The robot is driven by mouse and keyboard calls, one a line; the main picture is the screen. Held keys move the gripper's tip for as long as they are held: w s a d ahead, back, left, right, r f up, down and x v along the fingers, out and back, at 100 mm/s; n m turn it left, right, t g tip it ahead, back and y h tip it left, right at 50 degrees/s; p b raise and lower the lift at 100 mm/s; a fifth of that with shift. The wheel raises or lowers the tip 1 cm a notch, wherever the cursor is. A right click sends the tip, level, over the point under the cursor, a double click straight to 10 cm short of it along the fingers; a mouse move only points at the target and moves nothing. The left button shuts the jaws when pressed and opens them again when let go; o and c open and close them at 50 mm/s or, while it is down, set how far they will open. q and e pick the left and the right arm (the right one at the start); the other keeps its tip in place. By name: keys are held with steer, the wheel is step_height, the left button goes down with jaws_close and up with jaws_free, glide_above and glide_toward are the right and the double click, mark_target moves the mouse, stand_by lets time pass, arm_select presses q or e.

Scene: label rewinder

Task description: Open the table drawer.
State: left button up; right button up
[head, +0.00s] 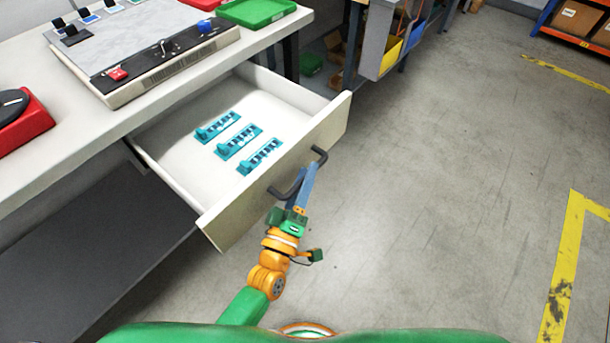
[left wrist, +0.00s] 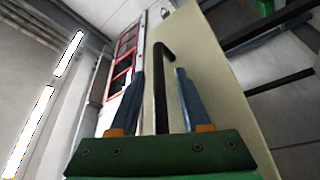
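The table drawer (head: 283,179) is pulled well out from under the white table (head: 75,130). Its pale front panel carries a dark bar handle (head: 290,190). My left gripper (head: 309,172) is at the handle, with its blue fingers by the bar. In the left wrist view, the black handle (left wrist: 161,95) stands between the two spread blue fingers of my left gripper (left wrist: 160,72). A gap shows between the bar and the fingers, so they look open around it. The drawer's front panel (left wrist: 222,85) is behind. My right gripper is not in view.
Several teal parts (head: 238,142) lie in the drawer. On the table are a grey panel device (head: 150,50), a green tray (head: 257,12) and a red item (head: 25,125). Shelves with bins (head: 390,50) stand beyond. The floor on the right (head: 450,170) is clear.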

arm_select(q)
steer(key=v, duration=0.7)
steer(key=shift+b, duration=0.3)
steer(key=s+a+f+m+g+y+p, duration=0.1)
steer(key=s+a+f+m+g+p, duration=0.15)
steer(key=f, duration=0.35)
steer(key=s+a+f+m+g+y+p, duration=0.1)
steer(key=f+m+g, duration=0.1)
steer(key=f+g, duration=0.3)
steer(key=s+a+f+m+g+p, duration=0.2)
steer(key=f, duration=0.6)
steer(key=s+a+f+m+g+y+p, duration=0.1)
steer(key=s+a+f+g, duration=0.3)
steer(key=s, duration=0.6)
steer(key=s+a+f+m+g+y+p, duration=0.1)
steer(key=s+a+f+m+g+y, duration=0.2)
steer(key=s, duration=0.8)
steer(key=a+f+g, duration=0.2)
steer(key=a+f, duration=0.1)
steer(key=shift+a+p, duration=0.25)
steer(key=shift+p, duration=0.15)
